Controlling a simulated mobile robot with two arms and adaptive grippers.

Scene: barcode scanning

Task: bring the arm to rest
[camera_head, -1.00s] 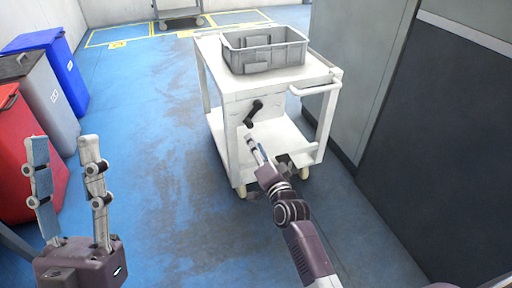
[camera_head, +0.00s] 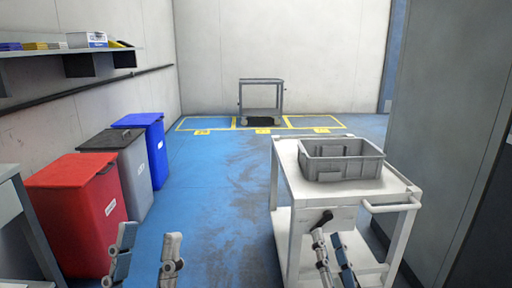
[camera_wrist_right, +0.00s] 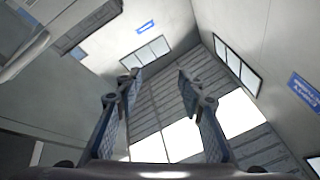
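My left gripper (camera_head: 149,240) is at the bottom edge of the head view. Its two fingers point up and stand apart with nothing between them. My right gripper (camera_head: 328,238) is at the bottom, in front of the white cart in the picture. In the right wrist view the right gripper (camera_wrist_right: 160,78) has its fingers apart and empty, with walls, windows and ceiling behind them. Both arms are mostly below the picture edge.
A white cart (camera_head: 286,172) bears a grey bin (camera_head: 342,172), with a black item (camera_head: 322,220) at its front. Red (camera_head: 78,205), grey (camera_head: 128,160) and blue bins (camera_head: 150,140) stand left. A grey trolley (camera_head: 261,98) stands far back. Blue floor (camera_head: 210,200) between is clear.

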